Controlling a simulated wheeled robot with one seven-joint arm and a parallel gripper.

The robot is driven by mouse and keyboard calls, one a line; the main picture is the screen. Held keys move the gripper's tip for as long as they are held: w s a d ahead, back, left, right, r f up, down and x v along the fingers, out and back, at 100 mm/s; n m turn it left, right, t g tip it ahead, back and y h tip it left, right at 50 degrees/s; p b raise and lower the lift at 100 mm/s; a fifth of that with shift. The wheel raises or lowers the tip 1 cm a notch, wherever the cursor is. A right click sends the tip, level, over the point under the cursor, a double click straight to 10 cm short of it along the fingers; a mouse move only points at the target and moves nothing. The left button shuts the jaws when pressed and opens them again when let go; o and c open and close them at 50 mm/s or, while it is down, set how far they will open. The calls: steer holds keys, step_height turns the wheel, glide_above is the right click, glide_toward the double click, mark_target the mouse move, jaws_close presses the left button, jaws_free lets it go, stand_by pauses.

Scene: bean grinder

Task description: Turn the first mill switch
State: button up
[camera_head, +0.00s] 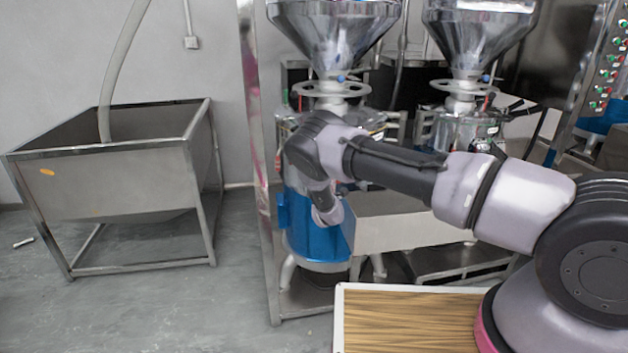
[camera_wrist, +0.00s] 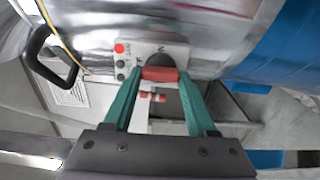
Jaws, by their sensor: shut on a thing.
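The first mill (camera_head: 332,35), with a steel hopper on top and a blue lower part, stands in the middle of the head view. In the wrist view its switch (camera_wrist: 160,74) has a red bar handle on a dark round base, mounted on a light panel (camera_wrist: 128,50) on the shiny steel body. My gripper (camera_wrist: 160,76) has its two teal fingers on either side of the red handle, shut on it. The handle lies roughly level across the picture. In the head view my arm hides the switch and the fingertips.
A second mill (camera_head: 470,40) stands to the right. A steel frame post (camera_head: 258,150) rises just left of the first mill. A steel bin (camera_head: 110,185) stands at the left. A black handle (camera_wrist: 45,58) sits left of the switch panel. Open floor lies between bin and mills.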

steer(key=o, duration=1.4)
steer(key=shift+c, duration=0.2)
steer(key=v, duration=1)
steer(key=shift+s, duration=0.4)
steer(key=shift+d, duration=0.1)
